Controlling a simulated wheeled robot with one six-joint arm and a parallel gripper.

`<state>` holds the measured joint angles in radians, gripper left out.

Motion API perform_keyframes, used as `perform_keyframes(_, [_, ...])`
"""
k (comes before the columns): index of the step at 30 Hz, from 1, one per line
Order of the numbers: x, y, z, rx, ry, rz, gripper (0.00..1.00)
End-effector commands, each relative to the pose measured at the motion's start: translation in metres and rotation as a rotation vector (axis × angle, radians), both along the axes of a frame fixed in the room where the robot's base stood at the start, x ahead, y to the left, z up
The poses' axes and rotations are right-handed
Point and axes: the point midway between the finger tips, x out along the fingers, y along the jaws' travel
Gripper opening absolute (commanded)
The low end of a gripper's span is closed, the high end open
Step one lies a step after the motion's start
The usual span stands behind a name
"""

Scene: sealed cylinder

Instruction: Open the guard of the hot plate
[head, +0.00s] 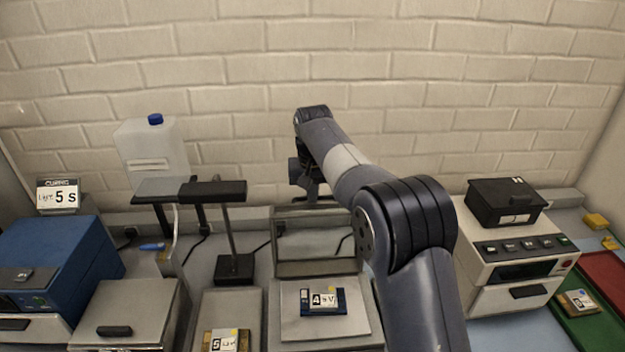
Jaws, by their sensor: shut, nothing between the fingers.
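A hot plate with a flat grey top (350,327) stands at the bottom centre of the head view. A dark blue block with a white label (322,300) lies on it. A clear framed panel, seemingly the guard (305,250), stands upright along the back of the plate. My gripper (312,197) is above and behind the panel's top edge, in front of the brick wall. It is shut and holds nothing; its fingertips are small in the view. I cannot tell whether it touches the panel. My arm covers the panel's right edge and part of the plate's right side.
A black lamp-like stand (235,268) is left of the panel. A white jug (152,160) sits on a raised shelf. A blue machine (55,265) and grey lidded box (125,312) are at left. A white device with a black box (508,203) stands right of my arm.

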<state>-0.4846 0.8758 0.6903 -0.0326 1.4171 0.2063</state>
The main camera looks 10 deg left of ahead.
Motion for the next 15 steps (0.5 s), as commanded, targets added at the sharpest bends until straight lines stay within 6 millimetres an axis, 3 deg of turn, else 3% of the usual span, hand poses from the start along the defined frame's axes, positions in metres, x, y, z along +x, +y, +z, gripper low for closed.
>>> perform_keyframes(6, [0.003, 0.001, -0.019, 0.001, 0.000, 0.000, 0.00])
perform_keyframes(15, [0.004, 0.001, -0.023, 0.002, -0.002, 0.000, 0.00])
